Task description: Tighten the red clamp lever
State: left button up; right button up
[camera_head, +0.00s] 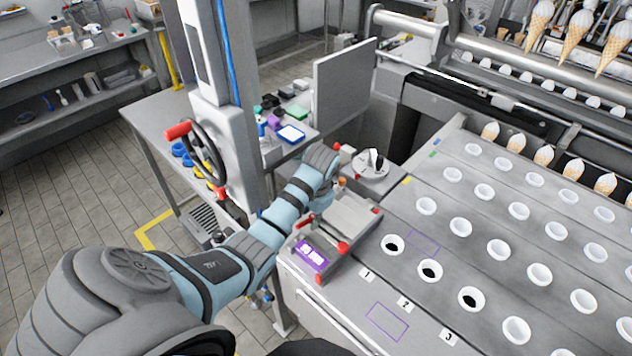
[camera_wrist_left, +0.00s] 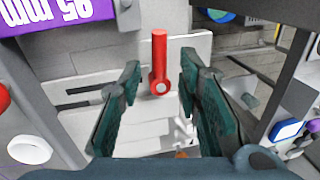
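The red clamp lever (camera_wrist_left: 160,62) stands up in the middle of the left wrist view, with a round pivot at its lower end against a pale plate. My left gripper (camera_wrist_left: 160,70) is open, its two dark green fingers on either side of the lever with a gap on each side. In the head view my left arm reaches to the clamp fixture (camera_head: 350,214), and its gripper is mostly hidden there. A red handle, seemingly the same lever, shows at the fixture's left side (camera_head: 304,221). My right gripper is not in view.
A purple size label (camera_head: 311,254) and red knobs (camera_head: 343,248) are on the fixture. To the right is a conveyor deck (camera_head: 470,225) with rows of white-rimmed holes. A red-handled wheel (camera_head: 203,158) stands left of my arm. A side table holds small coloured boxes (camera_head: 291,134).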

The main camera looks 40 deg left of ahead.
pick_arm(q)
jog(key=shift+w, duration=0.1)
grip_shut()
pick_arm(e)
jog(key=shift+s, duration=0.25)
pick_arm(q)
jog(key=shift+f+m, duration=0.1)
jog(key=shift+m, duration=0.3)
jog(key=m, duration=0.4)
jog(key=shift+a+t, duration=0.4)
jog(key=m, duration=0.2)
jog(key=m+h, duration=0.1)
jog(key=m, duration=0.1)
jog(key=shift+w+a+t, duration=0.1)
jog(key=shift+a+t, duration=0.1)
jog(key=shift+t, duration=0.1)
jog(key=m, duration=0.4)
jog(key=shift+w+a+h, duration=0.2)
jog(key=shift+w+h, duration=0.05)
jog(key=shift+h, duration=0.05)
jog(key=shift+w+a+m+h, duration=0.15)
jog(key=shift+m+h, duration=0.25)
jog(key=shift+m, duration=1.8)
jog(key=shift+f, duration=0.1)
